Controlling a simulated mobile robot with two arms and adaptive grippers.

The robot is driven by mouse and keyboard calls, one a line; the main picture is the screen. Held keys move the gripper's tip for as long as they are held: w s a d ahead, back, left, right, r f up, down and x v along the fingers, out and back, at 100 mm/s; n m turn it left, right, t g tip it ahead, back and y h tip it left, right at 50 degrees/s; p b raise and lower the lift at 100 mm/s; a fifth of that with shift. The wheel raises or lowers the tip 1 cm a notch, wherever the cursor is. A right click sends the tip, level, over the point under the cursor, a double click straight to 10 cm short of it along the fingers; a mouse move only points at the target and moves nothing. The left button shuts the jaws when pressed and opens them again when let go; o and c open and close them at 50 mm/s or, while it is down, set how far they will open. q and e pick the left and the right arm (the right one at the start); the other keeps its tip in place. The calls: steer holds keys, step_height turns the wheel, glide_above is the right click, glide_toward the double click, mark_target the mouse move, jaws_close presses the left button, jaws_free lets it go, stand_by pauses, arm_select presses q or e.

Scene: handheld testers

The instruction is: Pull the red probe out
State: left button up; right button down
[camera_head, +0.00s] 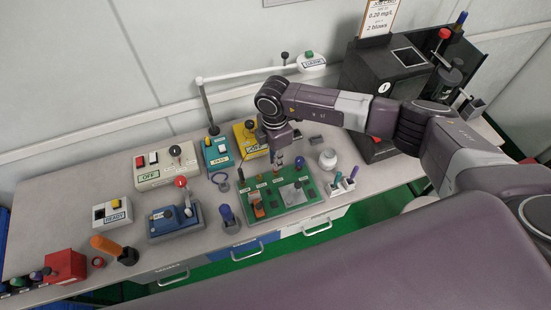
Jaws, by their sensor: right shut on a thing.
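My right gripper (278,156) points down over the back part of a green board (290,205) on the bench. It is shut on a thin reddish piece at its fingertips, which looks like the red probe; the fingers hide most of it. I cannot tell whether the probe's lower end is still in the board. The board carries a grey plate, an orange part (258,210) and several small labelled parts. My left gripper is not in view.
A white jar (328,159) and a white holder with coloured pens (342,186) stand right of the board. A dark machine (385,75) stands back right.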

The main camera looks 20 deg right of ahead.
steer(key=shift+r+p, duration=1.8)
steer(key=shift+r, duration=0.55)
